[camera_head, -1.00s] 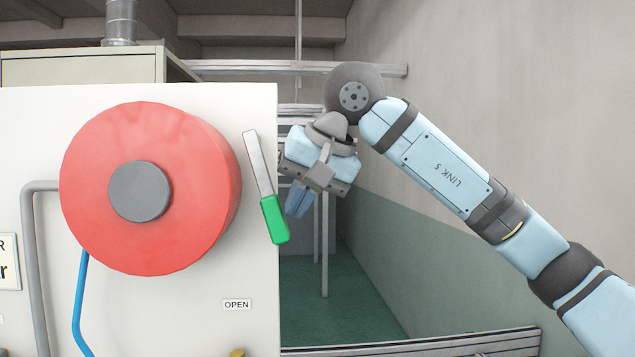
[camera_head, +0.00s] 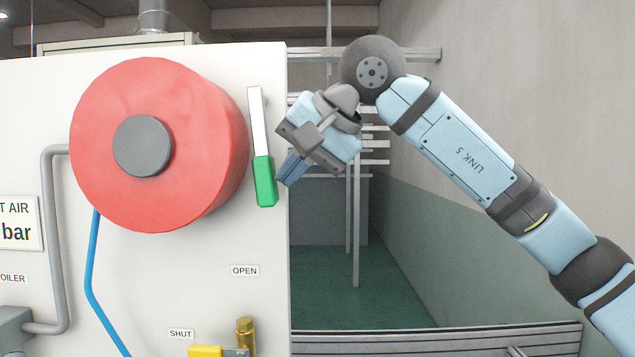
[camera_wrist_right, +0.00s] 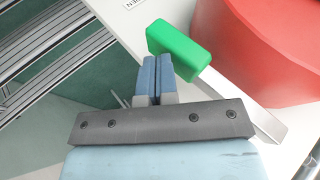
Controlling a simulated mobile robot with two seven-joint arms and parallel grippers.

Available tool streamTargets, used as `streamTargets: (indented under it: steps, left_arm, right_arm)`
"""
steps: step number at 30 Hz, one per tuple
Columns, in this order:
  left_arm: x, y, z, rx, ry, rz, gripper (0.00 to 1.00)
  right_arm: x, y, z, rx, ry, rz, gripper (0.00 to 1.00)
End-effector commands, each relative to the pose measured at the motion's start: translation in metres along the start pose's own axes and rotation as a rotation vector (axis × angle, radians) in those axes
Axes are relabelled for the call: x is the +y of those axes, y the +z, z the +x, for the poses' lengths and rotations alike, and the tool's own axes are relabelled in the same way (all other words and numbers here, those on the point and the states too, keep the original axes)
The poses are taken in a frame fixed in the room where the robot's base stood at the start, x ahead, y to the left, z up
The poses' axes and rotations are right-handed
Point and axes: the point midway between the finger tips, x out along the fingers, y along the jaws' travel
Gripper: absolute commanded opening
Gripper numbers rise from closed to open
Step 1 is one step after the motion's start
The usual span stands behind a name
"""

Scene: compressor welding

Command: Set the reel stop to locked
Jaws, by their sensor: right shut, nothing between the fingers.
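The reel stop is a lever with a flat metal arm (camera_head: 257,122) and a green grip (camera_head: 264,182), on the white panel just right of the red reel (camera_head: 150,140). It hangs nearly straight down, its grip slightly to the right. My right gripper (camera_head: 285,181) is shut and empty, its blue fingertips at the right side of the green grip. In the right wrist view the shut fingers (camera_wrist_right: 157,68) are beside the green grip (camera_wrist_right: 180,48), touching or almost touching. The lever's pivot is not clear. My left gripper is not in view.
The white panel (camera_head: 200,275) ends just right of the lever, with open space beyond. Below are an OPEN label (camera_head: 244,270), a SHUT label (camera_head: 181,334) and a brass valve with yellow handle (camera_head: 205,351). A blue hose (camera_head: 92,260) hangs from the reel.

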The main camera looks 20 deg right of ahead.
Motion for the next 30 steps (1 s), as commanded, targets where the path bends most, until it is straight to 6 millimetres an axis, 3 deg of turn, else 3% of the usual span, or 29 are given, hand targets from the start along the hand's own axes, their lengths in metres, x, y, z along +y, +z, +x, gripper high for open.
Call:
streamTargets:
  steps: [3,19,23,30]
  left_arm:
    - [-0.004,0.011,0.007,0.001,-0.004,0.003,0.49]
    - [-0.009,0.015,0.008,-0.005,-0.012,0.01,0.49]
    - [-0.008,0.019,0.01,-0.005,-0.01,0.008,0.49]
    - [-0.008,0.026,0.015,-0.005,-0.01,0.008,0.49]
  right_arm:
    - [0.0,0.002,0.007,0.008,-0.045,0.018,0.0]
    - [-0.003,0.001,0.001,0.011,-0.063,0.023,0.0]
    - [-0.001,0.001,-0.015,0.014,-0.062,0.024,0.0]
    - [0.003,0.001,-0.069,0.015,-0.063,0.025,0.0]
